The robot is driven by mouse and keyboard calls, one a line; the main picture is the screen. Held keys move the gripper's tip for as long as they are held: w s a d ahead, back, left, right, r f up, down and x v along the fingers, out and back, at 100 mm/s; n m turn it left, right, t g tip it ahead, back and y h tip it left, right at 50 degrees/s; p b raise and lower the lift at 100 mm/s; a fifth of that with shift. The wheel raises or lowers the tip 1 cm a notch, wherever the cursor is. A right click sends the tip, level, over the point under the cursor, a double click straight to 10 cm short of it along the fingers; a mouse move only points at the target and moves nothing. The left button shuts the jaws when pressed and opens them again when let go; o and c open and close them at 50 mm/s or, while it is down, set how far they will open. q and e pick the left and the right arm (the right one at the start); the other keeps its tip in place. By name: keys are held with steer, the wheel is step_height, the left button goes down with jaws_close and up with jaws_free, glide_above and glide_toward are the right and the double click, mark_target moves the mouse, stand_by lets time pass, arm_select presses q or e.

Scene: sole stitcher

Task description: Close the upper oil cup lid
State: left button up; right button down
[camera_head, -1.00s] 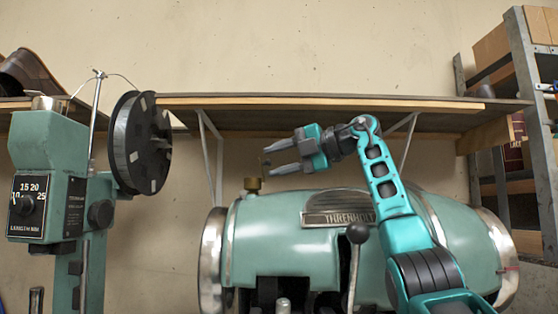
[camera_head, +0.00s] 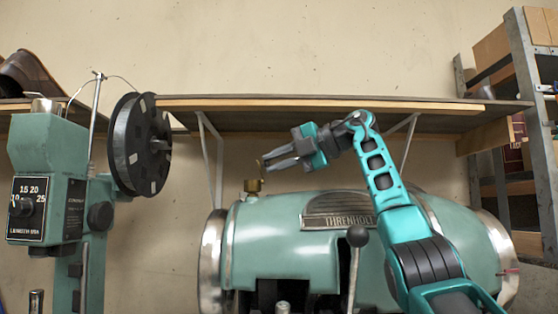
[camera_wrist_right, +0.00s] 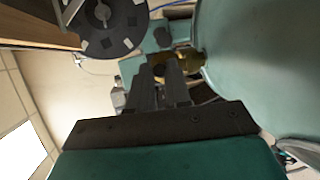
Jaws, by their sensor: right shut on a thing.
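The brass oil cup (camera_head: 252,186) stands on top of the rounded green machine housing (camera_head: 285,230), near its left end. Its small brass lid (camera_head: 260,165) stands raised above the cup's right side, at the fingertips. My right gripper (camera_head: 267,160) reaches in from the right just above the cup, pointing left and slightly down, shut on the lid. In the right wrist view, the two dark fingers (camera_wrist_right: 160,80) are close together, with brass at their tips, and the cup body (camera_wrist_right: 190,58) beside the green housing. The fingers partly hide the lid. My left gripper is out of view.
A lever with a dark knob (camera_head: 357,236) rises in front of the housing. A green post machine with a black spool (camera_head: 139,145) stands left. A wooden shelf (camera_head: 330,105) runs behind. Open air lies between spool and cup.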

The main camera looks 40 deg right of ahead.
steer(key=shift+w+a+r+n+g+h, duration=0.25)
steer(key=shift+g+h, duration=0.25)
steer(key=shift+g, duration=0.3)
steer(key=c, duration=1.1)
jaws_free()
steer(key=shift+o, duration=0.2)
steer(key=shift+s, duration=0.1)
steer(key=v, duration=1.2)
steer(key=shift+s+r, duration=0.15)
steer(key=shift+s, duration=0.2)
steer(key=shift+d, duration=0.15)
